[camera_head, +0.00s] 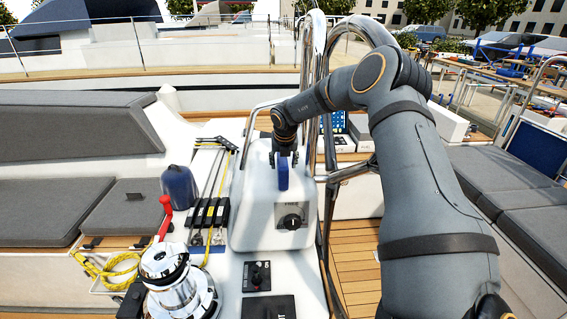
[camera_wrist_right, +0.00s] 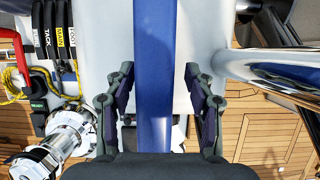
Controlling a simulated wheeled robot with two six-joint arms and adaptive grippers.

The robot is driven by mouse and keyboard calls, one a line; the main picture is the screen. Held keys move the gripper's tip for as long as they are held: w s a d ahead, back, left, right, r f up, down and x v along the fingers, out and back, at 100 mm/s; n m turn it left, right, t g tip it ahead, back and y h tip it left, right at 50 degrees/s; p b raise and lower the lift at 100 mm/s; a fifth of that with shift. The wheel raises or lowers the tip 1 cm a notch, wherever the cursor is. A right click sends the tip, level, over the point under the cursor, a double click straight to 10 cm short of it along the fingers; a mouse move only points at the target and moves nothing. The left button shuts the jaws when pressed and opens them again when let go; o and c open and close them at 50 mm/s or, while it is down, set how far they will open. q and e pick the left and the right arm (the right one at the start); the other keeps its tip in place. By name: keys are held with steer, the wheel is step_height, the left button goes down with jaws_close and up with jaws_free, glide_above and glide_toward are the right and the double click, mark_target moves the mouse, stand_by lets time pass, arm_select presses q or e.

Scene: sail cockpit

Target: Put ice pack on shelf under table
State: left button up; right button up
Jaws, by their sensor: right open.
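A blue flat slab, which looks like the ice pack (camera_head: 283,176), stands on edge at the white console (camera_head: 252,215) in the head view. In the right wrist view the ice pack (camera_wrist_right: 154,60) runs as a blue band between the fingers. My right gripper (camera_head: 284,158) is over it, pointing down. Its fingers (camera_wrist_right: 160,72) are open, one on each side of the band, with gaps showing on both sides. My left gripper is in neither view. I cannot make out the shelf under the table.
Steel rails (camera_head: 308,80) rise close behind and right of the console. A chrome winch (camera_head: 172,278), a red handle (camera_head: 165,217), yellow rope (camera_head: 118,268) and a dark blue container (camera_head: 179,187) are to the left. Wooden deck (camera_head: 355,250) is bare at the right.

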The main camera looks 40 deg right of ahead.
steer(key=shift+a, duration=0.1)
steer(key=shift+r+p, duration=0.35)
steer(key=shift+p, duration=0.1)
steer(key=b+v, duration=0.3)
steer(key=v, duration=0.4)
steer(key=shift+r, duration=0.15)
steer(key=p+v, duration=0.1)
steer(key=v, duration=0.2)
steer(key=shift+a+r, duration=0.15)
steer(key=shift+r, duration=0.1)
steer(key=shift+s+r+p, duration=0.2)
steer(key=shift+r+p, duration=0.15)
